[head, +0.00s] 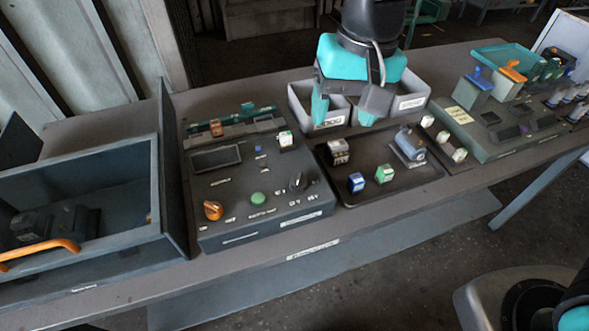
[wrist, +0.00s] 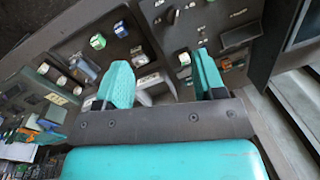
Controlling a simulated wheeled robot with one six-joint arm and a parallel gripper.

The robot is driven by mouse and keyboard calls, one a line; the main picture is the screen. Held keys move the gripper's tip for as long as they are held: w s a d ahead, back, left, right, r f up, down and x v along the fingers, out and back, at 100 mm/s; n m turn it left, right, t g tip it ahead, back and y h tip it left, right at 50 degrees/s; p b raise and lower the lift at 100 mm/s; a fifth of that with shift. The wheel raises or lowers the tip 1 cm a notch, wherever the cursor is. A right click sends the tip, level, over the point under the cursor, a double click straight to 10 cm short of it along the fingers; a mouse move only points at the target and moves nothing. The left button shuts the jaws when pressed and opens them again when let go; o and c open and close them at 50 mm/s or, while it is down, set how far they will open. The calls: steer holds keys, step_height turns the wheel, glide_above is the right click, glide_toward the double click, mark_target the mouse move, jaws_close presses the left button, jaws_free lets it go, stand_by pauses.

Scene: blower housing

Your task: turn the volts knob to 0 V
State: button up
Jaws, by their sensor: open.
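The volts knob appears to be the dark knob (head: 297,182) at the right front of the grey control panel (head: 225,225), with small voltage labels beside it. Its exact pointer direction is too small to read.
The panel also has an orange knob (head: 213,210), a green button (head: 258,198) and a dark display (head: 215,158). A black tray (head: 400,190) with small blocks lies to its right. Bins (head: 410,103) stand behind. An open drawer box (head: 100,265) is at left.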

mark_target(299, 176)
steer(key=w+a+f+m+h, duration=0.2)
steer(key=w+a+f+m, duration=0.2)
steer(key=w+a, duration=0.15)
steer(key=f+p, duration=0.1)
steer(key=f, duration=0.4)
steer(key=f+p, duration=0.2)
steer(key=f, duration=0.4)
steer(key=s+f+p, duration=0.1)
steer(key=f, duration=0.5)
steer(key=shift+n, duration=0.3)
steer(key=c, duration=0.9)
